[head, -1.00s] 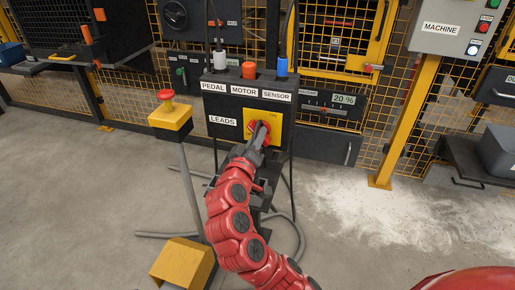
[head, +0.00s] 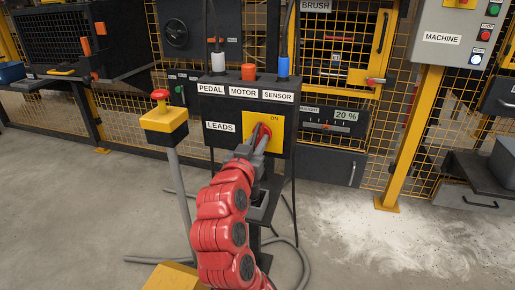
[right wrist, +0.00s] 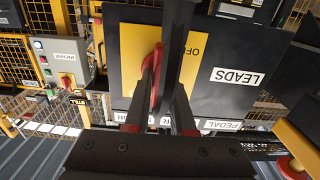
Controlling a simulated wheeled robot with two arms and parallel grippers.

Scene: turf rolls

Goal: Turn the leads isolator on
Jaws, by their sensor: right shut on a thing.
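The leads isolator is a red rotary handle (head: 264,131) on a yellow plate (head: 282,134), on the front of a black box (head: 227,108) beside its LEADS label (head: 220,126). "ON" shows at the plate's top. My right gripper (head: 261,140) is shut on the red handle and hides most of it, so its exact angle is hard to read. In the right wrist view, upside down, the red handle (right wrist: 157,78) sits between the fingers, in front of the yellow plate (right wrist: 139,48) with "OFF" partly showing. My left gripper is not in view.
White, orange and blue plugs (head: 249,71) stand on the box top. A yellow post with a red button (head: 160,95) stands left of it. Cables lie on the floor below. A grey machine panel (head: 448,38) and fencing stand behind. Whitish powder (head: 400,235) covers floor at right.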

